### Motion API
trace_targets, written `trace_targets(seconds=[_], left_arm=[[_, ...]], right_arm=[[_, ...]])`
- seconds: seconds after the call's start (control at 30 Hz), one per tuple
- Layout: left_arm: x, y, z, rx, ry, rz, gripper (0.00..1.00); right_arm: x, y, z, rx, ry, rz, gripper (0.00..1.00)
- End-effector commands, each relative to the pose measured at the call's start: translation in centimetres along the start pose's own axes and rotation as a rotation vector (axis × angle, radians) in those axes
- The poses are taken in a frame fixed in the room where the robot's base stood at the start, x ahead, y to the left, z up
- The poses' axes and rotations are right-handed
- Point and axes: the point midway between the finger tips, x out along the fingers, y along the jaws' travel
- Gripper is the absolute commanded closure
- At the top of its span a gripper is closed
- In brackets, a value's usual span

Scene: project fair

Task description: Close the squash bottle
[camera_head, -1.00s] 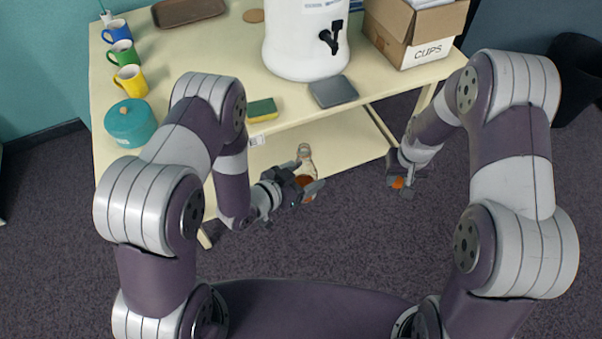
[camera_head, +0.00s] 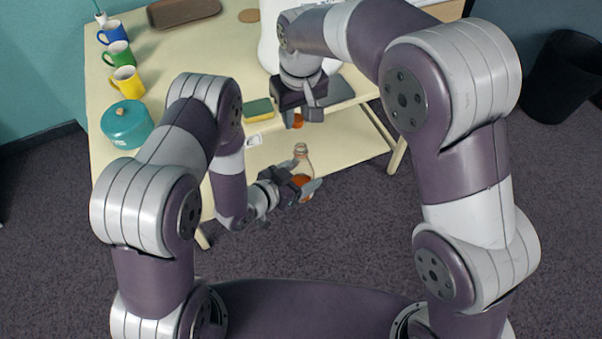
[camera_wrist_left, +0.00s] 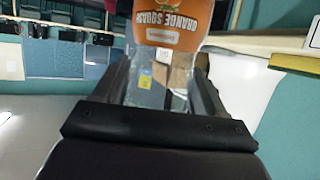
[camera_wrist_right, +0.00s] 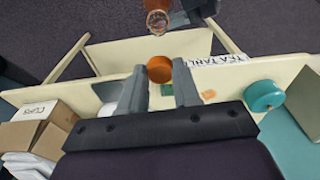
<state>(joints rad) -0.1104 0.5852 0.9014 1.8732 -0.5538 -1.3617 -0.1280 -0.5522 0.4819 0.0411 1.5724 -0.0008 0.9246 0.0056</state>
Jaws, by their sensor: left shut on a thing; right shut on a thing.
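The squash bottle (camera_head: 302,165) is clear with orange squash inside, and its neck is open at the top. My left gripper (camera_head: 305,188) is shut on the bottle and holds it roughly upright in front of the table. Its "Orange Squash" label (camera_wrist_left: 172,22) fills the top of the left wrist view. My right gripper (camera_head: 298,112) is shut on the orange cap (camera_head: 297,121), which hangs below its fingertips, above and apart from the bottle neck. The cap (camera_wrist_right: 160,69) also shows between the fingers in the right wrist view, with the bottle's open mouth (camera_wrist_right: 157,20) beyond it.
The cream table (camera_head: 180,65) holds several mugs, a teal pot (camera_head: 127,124), a sponge (camera_head: 258,108) and a brown tray (camera_head: 184,11). A white dispenser (camera_head: 268,48) is partly hidden behind my right arm. A lower shelf (camera_head: 345,140) lies behind the bottle.

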Motion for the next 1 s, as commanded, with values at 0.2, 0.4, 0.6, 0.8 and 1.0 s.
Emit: trace_targets(seconds=[0.2,0.4,0.6,0.8,1.0], left_arm=[[0.0,0.0,0.0,0.0,0.001,0.0,0.84],[0.0,0.0,0.0,0.0,0.001,0.0,0.84],[0.0,0.0,0.0,0.0,0.001,0.0,0.84],[0.0,0.0,0.0,0.0,0.001,0.0,0.84],[0.0,0.0,0.0,0.0,0.001,0.0,0.84]], right_arm=[[-2.1,-0.4,2.2,-0.008,-0.002,-0.001,0.96],[-2.0,-0.4,2.6,-0.006,-0.002,-0.001,0.96],[-1.9,-0.4,2.6,-0.006,-0.002,-0.001,0.96],[-0.2,-0.4,2.9,-0.006,-0.002,-0.001,0.96],[1.5,-0.4,3.0,-0.006,-0.001,-0.001,0.96]])
